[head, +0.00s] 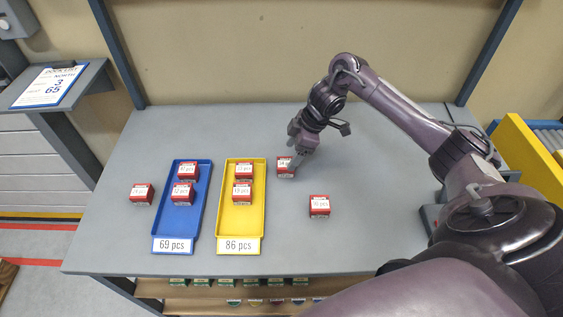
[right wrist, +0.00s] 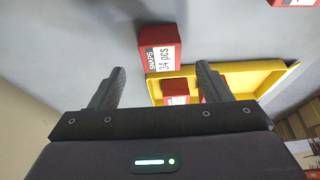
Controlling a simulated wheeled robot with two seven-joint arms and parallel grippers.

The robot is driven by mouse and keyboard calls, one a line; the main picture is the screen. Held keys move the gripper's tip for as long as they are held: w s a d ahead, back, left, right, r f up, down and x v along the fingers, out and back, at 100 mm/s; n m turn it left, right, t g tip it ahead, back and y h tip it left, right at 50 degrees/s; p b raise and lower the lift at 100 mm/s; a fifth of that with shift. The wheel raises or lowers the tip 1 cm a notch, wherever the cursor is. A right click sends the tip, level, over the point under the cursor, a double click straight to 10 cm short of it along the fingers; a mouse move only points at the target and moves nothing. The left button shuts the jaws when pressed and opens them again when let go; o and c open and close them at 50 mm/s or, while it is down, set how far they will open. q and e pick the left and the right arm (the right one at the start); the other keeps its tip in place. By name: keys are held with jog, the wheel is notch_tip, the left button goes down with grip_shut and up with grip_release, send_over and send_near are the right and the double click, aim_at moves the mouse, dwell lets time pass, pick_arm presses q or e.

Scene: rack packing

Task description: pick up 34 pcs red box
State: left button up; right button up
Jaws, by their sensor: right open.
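The 34 pcs red box (head: 284,171) stands on the grey table just right of the yellow tray. Its label reads "SNAPS 34 pcs" in the right wrist view (right wrist: 160,48). My right gripper (head: 296,157) is open at the box, partly covering it in the head view. In the right wrist view, the box lies ahead of the open fingers (right wrist: 160,68), roughly centred between them. Nothing is held. Whether a finger touches the box I cannot tell. My left gripper is out of view.
A yellow tray (head: 238,222) marked 86 pcs and a blue tray (head: 178,225) marked 69 pcs each hold red boxes. Loose red boxes stand at left (head: 141,194) and right (head: 319,206). The table's right part behind the loose box is clear.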

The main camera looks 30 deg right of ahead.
aim_at(286, 162)
jog(key=x, duration=0.1)
jog(key=p+x, duration=0.1)
jog(key=x, duration=0.1)
jog(key=shift+s+a, duration=0.1)
jog(key=shift+s, duration=0.2)
jog(key=x, duration=0.2)
jog(key=shift+w+f, duration=0.25)
jog(key=shift+f, duration=0.2)
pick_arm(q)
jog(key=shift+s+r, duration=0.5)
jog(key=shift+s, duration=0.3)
pick_arm(e)
jog(key=c, duration=1.1)
